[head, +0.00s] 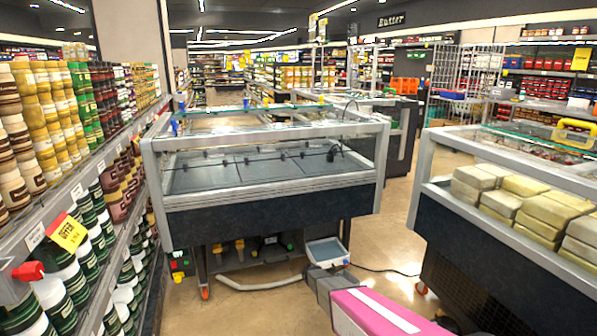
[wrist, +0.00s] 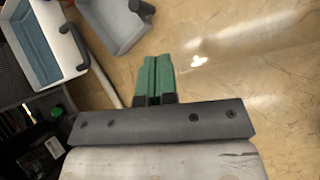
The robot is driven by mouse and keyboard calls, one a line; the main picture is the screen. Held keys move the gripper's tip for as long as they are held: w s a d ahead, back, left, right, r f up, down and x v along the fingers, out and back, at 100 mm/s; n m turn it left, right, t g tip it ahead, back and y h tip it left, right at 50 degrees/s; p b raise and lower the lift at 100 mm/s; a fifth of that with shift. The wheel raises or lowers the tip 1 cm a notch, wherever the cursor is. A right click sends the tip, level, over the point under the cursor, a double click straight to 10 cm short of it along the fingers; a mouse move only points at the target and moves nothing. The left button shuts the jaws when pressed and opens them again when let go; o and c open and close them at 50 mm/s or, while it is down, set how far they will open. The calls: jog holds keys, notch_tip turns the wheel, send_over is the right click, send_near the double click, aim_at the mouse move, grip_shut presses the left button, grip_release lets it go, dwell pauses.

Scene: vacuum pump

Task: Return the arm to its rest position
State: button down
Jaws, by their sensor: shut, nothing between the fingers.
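My arm (head: 375,310), with a pink and white link, reaches in from the bottom of the head view toward the floor in front of a display case. My gripper (wrist: 157,78) has green fingers, seen in the wrist view. They are together with nothing between them, above the tan floor. The fingertips cannot be made out clearly in the head view. No vacuum pump can be told apart for certain; several small yellow, green and dark parts (head: 240,247) sit in shadow under the case.
A glass-topped display case (head: 270,200) stands ahead, with a pale blue-lined tray (head: 326,251) and a light hose (head: 260,286) below it. A freezer (head: 480,250) with wrapped blocks stands right. Stocked shelves (head: 100,165) line the left. Open floor (head: 397,245) lies between case and freezer.

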jog(key=s+d+r+m+g+y, duration=0.2)
jog(key=s+r+m, duration=0.7)
jog(key=s+r, duration=0.5)
jog(key=s+d+r+m+g+y, duration=0.1)
jog(key=s+r+m+y, duration=0.3)
jog(key=s+r+m, duration=0.5)
jog(key=s+d+r, duration=0.1)
jog(key=s+r, duration=0.4)
jog(key=r, duration=0.1)
jog(key=shift+s+d+r+m+g, duration=0.2)
jog(key=shift+m+g, duration=0.1)
jog(key=shift+g, duration=0.1)
jog(key=shift+f, duration=0.1)
